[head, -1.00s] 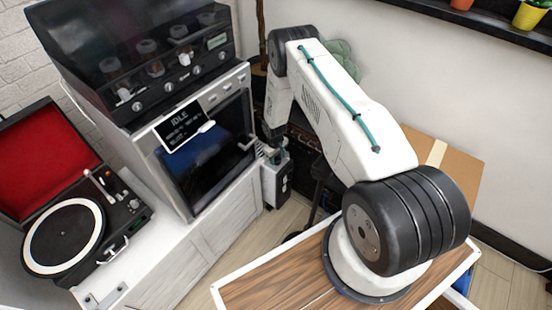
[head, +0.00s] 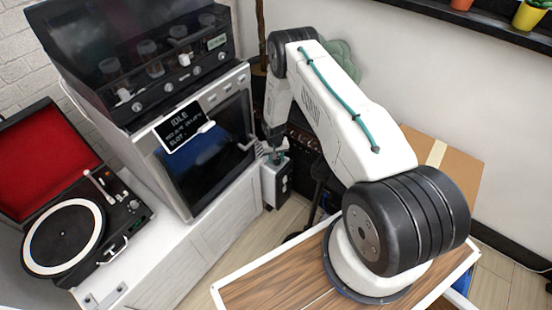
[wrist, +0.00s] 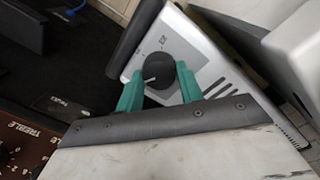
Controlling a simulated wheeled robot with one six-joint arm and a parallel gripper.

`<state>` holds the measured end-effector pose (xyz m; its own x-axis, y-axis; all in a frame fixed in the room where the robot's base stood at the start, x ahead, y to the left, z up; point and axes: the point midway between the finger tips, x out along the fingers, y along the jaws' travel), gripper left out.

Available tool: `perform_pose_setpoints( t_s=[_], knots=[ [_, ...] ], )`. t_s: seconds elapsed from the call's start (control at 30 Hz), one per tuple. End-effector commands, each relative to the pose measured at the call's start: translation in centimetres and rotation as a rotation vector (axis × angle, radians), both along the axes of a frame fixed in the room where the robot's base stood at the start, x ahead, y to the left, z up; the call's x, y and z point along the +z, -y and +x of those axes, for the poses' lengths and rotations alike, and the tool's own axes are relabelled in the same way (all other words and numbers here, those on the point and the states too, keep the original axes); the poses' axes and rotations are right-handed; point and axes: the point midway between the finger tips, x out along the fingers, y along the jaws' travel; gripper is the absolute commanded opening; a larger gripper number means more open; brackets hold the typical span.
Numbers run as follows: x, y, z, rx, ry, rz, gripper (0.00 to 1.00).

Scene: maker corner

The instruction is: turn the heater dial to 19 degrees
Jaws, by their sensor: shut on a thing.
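The heater (head: 274,181) is a small white and dark box beside the cabinet in the head view. My gripper (head: 277,155) is at its top, reaching down from above. In the wrist view the heater's pale top panel (wrist: 186,42) fills the middle, with printed marks and dark slots. The black round dial (wrist: 160,72) has a white pointer line toward the picture's left. The green fingers of my gripper (wrist: 160,88) stand on either side of the dial, shut on it. The printed number near the dial is too small to read surely.
The oven (head: 205,150) with its "IDLE" display stands left of the heater, and its handle is close to my gripper. A dark amplifier (wrist: 25,140) with a "TREBLE" label lies at the left in the wrist view. A record player (head: 75,225) is further left.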

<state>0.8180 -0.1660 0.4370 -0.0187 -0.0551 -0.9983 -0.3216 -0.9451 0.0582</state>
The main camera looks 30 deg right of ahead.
Motion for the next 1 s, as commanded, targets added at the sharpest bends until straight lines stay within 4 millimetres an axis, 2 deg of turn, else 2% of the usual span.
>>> perform_pose_setpoints(
  t_s=[0.37,0.4,0.47,0.77,0.87,1.0],
  knots=[
    [0.0,0.1,-0.1,-0.005,-0.004,0.000,0.14],
    [0.0,0.1,-0.1,-0.004,-0.004,0.000,0.42],
    [0.0,0.0,-0.1,-0.004,-0.003,0.000,0.59],
    [0.1,-0.1,0.0,-0.003,-0.001,0.000,0.59],
    [1.0,-0.1,0.1,-0.003,0.000,0.000,0.59],
    [3.4,-0.2,0.1,-0.003,0.000,0.000,0.59]
  ],
)
